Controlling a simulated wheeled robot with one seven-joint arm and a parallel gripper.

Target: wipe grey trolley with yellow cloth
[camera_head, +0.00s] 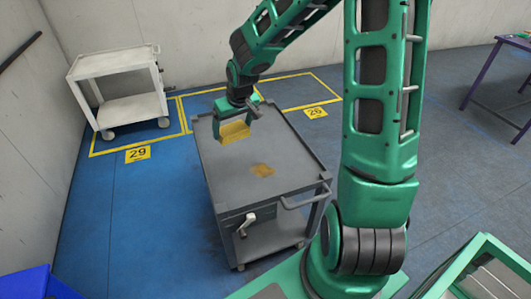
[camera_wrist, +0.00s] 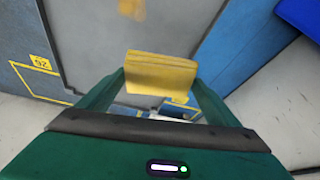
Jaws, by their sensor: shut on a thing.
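The grey trolley (camera_head: 290,160) stands in the middle of the head view, with a brown-orange stain (camera_head: 262,170) on its top. My gripper (camera_head: 235,128) is over the far left part of the top and is shut on the folded yellow cloth (camera_head: 234,132). I cannot tell whether the cloth touches the surface. In the wrist view the cloth (camera_wrist: 160,74) sits between the two green fingers, with the grey trolley top (camera_wrist: 180,28) beyond it. The stain (camera_wrist: 131,8) shows at the upper edge of that view, apart from the cloth.
A white trolley (camera_head: 118,76) stands by the wall at the left, in a yellow-marked bay with a "29" plate (camera_head: 138,154). A purple-legged table (camera_head: 490,75) is at the right. A blue object (camera_head: 38,284) is at the lower left. Blue floor around the grey trolley's left is clear.

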